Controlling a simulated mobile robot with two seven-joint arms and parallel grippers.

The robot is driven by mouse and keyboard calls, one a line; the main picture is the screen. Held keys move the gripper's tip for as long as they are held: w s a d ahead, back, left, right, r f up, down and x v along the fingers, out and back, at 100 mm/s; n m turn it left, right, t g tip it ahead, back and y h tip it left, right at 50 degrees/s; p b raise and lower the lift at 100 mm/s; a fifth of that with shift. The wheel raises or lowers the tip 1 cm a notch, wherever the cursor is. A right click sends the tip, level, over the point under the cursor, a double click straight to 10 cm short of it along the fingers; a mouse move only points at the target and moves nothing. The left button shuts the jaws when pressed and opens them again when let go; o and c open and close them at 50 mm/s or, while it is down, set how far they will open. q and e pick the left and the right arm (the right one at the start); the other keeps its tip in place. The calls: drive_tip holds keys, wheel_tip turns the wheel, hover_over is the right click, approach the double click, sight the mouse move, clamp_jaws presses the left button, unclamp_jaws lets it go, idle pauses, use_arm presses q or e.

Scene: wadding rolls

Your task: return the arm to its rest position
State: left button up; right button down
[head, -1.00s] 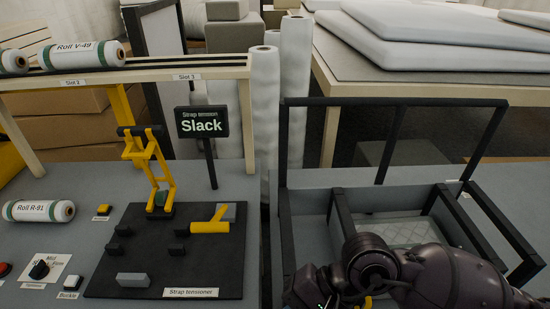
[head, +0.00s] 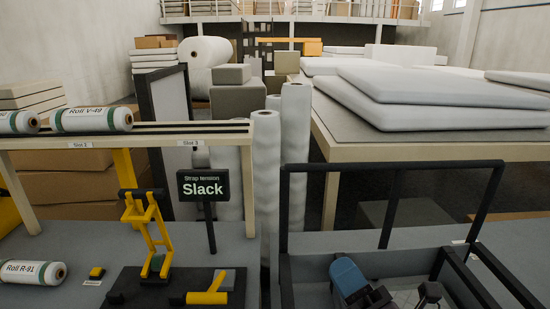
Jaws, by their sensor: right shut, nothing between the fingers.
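My right gripper (head: 362,286) shows at the bottom edge, over the grey open-topped box with a black frame (head: 390,263). Its dark and blue parts are partly cut off by the picture edge. It is shut and I see nothing held in it. Another dark part beside it on the right is also cut off. My left gripper is not in view.
A black strap tensioner board (head: 135,282) with yellow levers lies on the bench, under a sign reading Slack (head: 203,187). Roll V-49 (head: 92,119) lies on the shelf; Roll R-91 (head: 32,272) lies below. White pads (head: 440,95) lie on the right table.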

drive_tip(key=s+d+f+m+g+h, duration=0.2)
drive_tip(key=d+f+m+g+h, duration=0.4)
drive_tip(key=d+f+m+h, duration=1.05)
drive_tip(key=s+d+f+m+g+y, duration=0.1)
drive_tip(key=s+f+m+g+y, duration=0.1)
drive_tip(key=s+f+m+g, duration=0.5)
drive_tip(key=s+f+m+g+y, duration=0.2)
drive_tip(key=s+m+g+y, duration=0.15)
drive_tip(key=s, duration=0.55)
drive_tip(key=w+f+t, duration=0.7)
drive_tip(key=f+t, duration=0.1)
drive_tip(key=f, duration=0.2)
drive_tip(key=shift+w+f, duration=0.2)
drive_tip(key=shift+w, duration=0.15)
